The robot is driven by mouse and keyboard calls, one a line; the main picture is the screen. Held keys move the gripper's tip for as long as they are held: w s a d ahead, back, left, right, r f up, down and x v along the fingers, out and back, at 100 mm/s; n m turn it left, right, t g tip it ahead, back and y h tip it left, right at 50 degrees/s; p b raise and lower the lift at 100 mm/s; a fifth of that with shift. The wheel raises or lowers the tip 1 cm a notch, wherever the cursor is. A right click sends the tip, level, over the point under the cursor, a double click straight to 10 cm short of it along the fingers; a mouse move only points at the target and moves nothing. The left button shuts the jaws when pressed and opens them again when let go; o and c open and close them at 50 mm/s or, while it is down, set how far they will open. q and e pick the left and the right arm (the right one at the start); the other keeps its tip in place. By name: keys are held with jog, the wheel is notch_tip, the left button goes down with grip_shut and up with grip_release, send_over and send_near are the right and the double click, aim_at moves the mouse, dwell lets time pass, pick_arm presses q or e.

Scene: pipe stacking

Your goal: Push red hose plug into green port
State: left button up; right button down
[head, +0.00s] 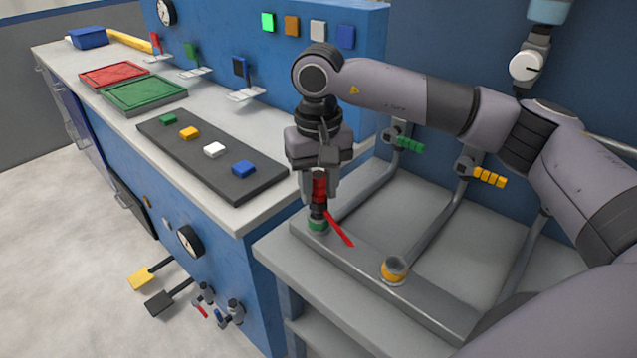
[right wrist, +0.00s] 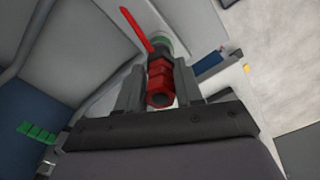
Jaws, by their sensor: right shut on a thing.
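The red hose plug (head: 319,188) is upright in my right gripper (head: 319,192), which is shut on it and points straight down. The plug's dark lower end meets the green port (head: 317,225) on the grey bench; I cannot tell how deep it sits. A red lever (head: 339,229) sticks out to the right of the plug, just above the port. In the right wrist view the red plug (right wrist: 160,83) lies between both fingers, with the red lever (right wrist: 136,29) and part of the green port (right wrist: 178,46) beyond it. My left gripper is not in view.
An orange port (head: 394,269) stands to the right on the same bench (head: 282,248). Pipes with green handles (head: 410,145) and yellow handles (head: 489,178) run along the wall. The counter at left holds a black panel with coloured buttons (head: 215,150) and red and green trays (head: 144,93).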

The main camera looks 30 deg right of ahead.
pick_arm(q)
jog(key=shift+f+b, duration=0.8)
pick_arm(e)
jog(key=shift+f, duration=1.05)
jog(key=c, duration=0.7)
grip_release()
jog(key=shift+r, duration=0.1)
jog(key=shift+o, duration=0.2)
jog(key=shift+r, duration=0.15)
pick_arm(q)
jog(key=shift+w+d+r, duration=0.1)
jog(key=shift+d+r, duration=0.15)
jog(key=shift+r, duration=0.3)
pick_arm(e)
notch_tip(320, 180, up, 7)
jog(key=shift+f, duration=0.1)
